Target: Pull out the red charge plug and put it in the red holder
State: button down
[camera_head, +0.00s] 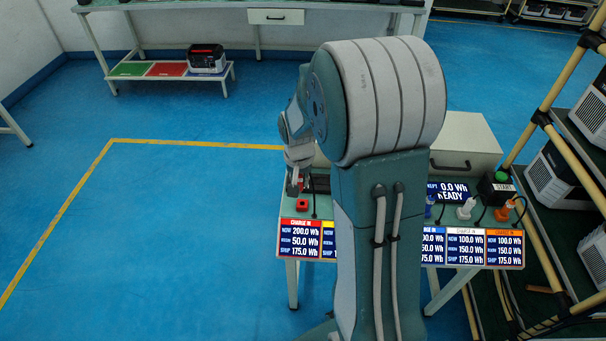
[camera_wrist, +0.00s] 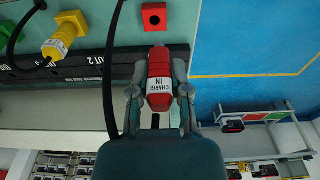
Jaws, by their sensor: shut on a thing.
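The red charge plug (camera_wrist: 159,82), labelled CHARGE IN, is between the two fingers of my gripper (camera_wrist: 159,92) in the wrist view. My gripper is shut on it. The plug's front end overlaps the end of the dark outlet strip in that view; I cannot tell whether they touch. The red holder (camera_wrist: 154,17), a square block with a dark round hole, lies beyond the plug's front end. In the head view the red holder (camera_head: 302,206) is on the bench's left end, just below my gripper (camera_head: 296,182). The plug is not clearly visible there.
A yellow plug (camera_wrist: 65,36) and the dark outlet strip (camera_wrist: 95,68) are left of my gripper in the wrist view. A black cable (camera_wrist: 113,75) runs close by. Display panels (camera_head: 300,238) line the bench front. Blue floor left of the bench is clear.

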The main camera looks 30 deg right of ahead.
aim_at(301, 190)
jog(key=shift+a+f, duration=0.1)
jog(key=shift+f, duration=0.7)
jog(key=shift+d+f, duration=0.4)
jog(key=shift+f, duration=0.2)
jog(key=shift+d+f, duration=0.35)
jog(key=shift+f, duration=0.2)
jog(key=shift+a, duration=0.55)
jog(key=shift+d+f, duration=0.1)
jog(key=shift+d, duration=0.25)
jog(key=shift+a, duration=0.15)
jog(key=shift+f, duration=1.1)
jog(key=c, duration=0.5)
grip_release()
